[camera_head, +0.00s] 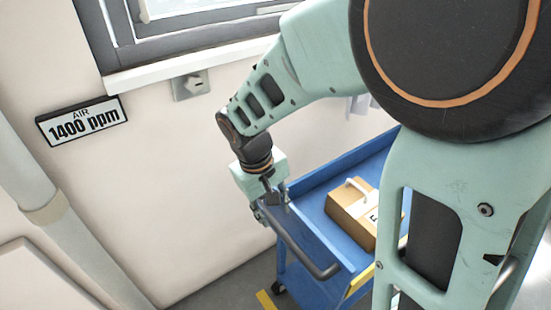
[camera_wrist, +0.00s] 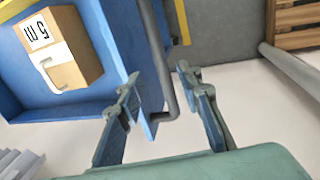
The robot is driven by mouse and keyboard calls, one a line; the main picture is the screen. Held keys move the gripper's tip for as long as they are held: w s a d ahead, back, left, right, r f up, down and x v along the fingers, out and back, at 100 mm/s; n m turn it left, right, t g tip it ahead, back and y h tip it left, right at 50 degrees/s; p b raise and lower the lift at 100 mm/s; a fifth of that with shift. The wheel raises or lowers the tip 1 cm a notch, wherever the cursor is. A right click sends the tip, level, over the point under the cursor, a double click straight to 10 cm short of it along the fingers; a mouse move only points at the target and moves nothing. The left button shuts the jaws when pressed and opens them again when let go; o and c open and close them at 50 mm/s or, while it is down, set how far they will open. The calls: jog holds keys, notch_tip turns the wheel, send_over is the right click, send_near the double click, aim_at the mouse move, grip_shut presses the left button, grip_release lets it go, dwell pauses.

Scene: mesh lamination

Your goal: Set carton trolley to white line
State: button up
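The carton trolley is a blue cart with a raised rim (camera_head: 338,165) and a dark grey push handle (camera_head: 303,248) at its near end. A brown carton (camera_head: 352,222) with a white strap and a label lies in its tray. My gripper (camera_head: 264,208) is at the left end of the handle. In the wrist view the fingers of my gripper (camera_wrist: 157,82) are apart, with the handle bar (camera_wrist: 158,50) between them. Gaps show beside the bar, and I cannot tell whether either finger touches it. No white line shows in either view.
A pale wall with a window and an air sign (camera_head: 82,121) stands behind. A pipe (camera_head: 60,220) runs down at the left. Yellow floor marking (camera_head: 265,300) shows by the trolley. The wrist view shows a wooden slatted object (camera_wrist: 295,22) at the top right.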

aim_at(278, 226)
jog(key=f, duration=0.4)
jog(key=d+f+b, duration=0.1)
jog(key=f, duration=0.1)
jog(key=shift+w+f, duration=0.35)
jog(key=shift+w, duration=0.05)
grip_shut()
